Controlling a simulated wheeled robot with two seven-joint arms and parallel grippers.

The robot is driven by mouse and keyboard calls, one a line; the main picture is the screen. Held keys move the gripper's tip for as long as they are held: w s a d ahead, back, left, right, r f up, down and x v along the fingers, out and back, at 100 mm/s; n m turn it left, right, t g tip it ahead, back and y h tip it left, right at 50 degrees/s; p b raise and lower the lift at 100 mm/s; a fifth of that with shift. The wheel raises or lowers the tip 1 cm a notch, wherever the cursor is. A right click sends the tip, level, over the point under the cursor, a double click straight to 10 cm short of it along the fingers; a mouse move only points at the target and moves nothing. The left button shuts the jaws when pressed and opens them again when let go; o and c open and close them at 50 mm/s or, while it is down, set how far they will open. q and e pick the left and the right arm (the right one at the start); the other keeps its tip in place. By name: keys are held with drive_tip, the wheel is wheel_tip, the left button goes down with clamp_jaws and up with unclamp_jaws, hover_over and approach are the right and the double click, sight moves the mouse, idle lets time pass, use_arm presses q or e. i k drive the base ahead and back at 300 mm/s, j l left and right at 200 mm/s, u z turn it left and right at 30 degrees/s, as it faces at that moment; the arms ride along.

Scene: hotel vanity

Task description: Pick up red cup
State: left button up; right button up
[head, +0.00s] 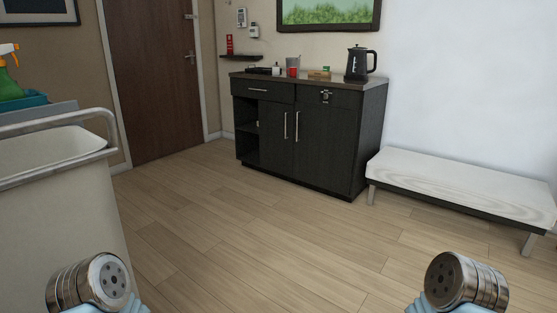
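A small red cup (292,63) stands on the top of a dark cabinet (325,145) against the far wall, in the middle of the head view. It is far off and small. Part of its lower half looks paler, and I cannot tell why. Only round metal parts of my two arms show at the bottom left and bottom right, well short of the cabinet. Neither gripper's fingers are in view.
A black kettle (357,64) stands right of the cup; a small box (319,74) sits between them. A black tray (258,71) lies left. A white bench (460,184) stands right of the cabinet, a cart (55,215) at left. The middle floor is clear.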

sight(294, 71)
drive_tip(key=i+z, duration=0.3)
drive_tip(key=i, duration=1.45)
drive_tip(key=i+j+u, duration=0.1)
drive_tip(key=i+u, duration=0.3)
drive_tip(key=i, duration=0.45)
drive_tip(key=i+l+u, duration=0.1)
drive_tip(key=i+u, duration=0.3)
drive_tip(key=i, duration=0.4)
drive_tip(key=i+z, duration=0.2)
drive_tip(key=i, duration=0.25)
drive_tip(key=i+j+z, duration=0.15)
drive_tip(key=i, duration=0.25)
drive_tip(key=i+j+z, duration=0.2)
drive_tip(key=i, duration=0.2)
drive_tip(key=i+j+z, duration=0.2)
drive_tip(key=i, duration=0.2)
